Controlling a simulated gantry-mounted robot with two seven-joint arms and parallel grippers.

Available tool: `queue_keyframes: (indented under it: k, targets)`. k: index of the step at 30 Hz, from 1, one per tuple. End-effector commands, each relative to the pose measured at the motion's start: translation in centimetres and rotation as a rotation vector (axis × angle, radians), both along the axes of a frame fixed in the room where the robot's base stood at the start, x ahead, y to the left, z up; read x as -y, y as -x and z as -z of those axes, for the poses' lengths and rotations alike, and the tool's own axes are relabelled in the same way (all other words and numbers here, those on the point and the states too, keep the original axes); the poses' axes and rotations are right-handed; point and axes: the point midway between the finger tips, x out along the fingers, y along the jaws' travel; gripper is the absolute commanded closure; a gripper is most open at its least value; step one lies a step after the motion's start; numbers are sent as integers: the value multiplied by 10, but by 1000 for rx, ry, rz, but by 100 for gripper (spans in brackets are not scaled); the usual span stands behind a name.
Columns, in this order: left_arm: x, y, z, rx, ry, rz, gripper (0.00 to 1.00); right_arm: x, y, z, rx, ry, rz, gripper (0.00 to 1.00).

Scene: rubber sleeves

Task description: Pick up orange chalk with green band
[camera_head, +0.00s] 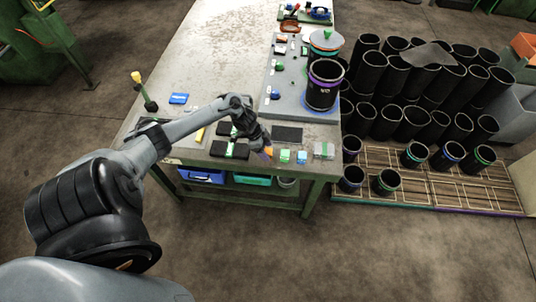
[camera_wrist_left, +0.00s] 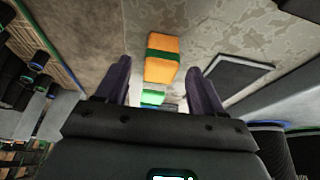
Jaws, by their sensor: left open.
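The orange chalk with a green band (camera_wrist_left: 165,45) lies on the worn table top, seen in the left wrist view ahead of and between my open fingers. In the head view a small part of the orange chalk (camera_head: 269,151) shows beside my left gripper (camera_head: 262,150), near the table's front edge. My left gripper also shows in the wrist view (camera_wrist_left: 158,66), with its two dark fingers apart and nothing visibly clamped. Whether the fingers touch the chalk cannot be told. My right gripper is not in view.
A black sleeve (camera_head: 324,85) stands on the grey board.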

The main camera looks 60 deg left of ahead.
Motion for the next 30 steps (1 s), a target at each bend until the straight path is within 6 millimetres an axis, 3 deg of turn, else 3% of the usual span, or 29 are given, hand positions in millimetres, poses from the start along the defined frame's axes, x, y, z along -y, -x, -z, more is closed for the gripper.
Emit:
queue_keyframes:
  k: [6,14,25,30]
  targets:
    - [5,-7,19,1,-1,0,32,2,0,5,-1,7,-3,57]
    - [5,-7,21,0,-2,1,32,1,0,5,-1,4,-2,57]
    - [5,-7,21,0,-2,1,86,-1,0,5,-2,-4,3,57]
    - [5,-7,21,1,-1,1,89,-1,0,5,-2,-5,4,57]
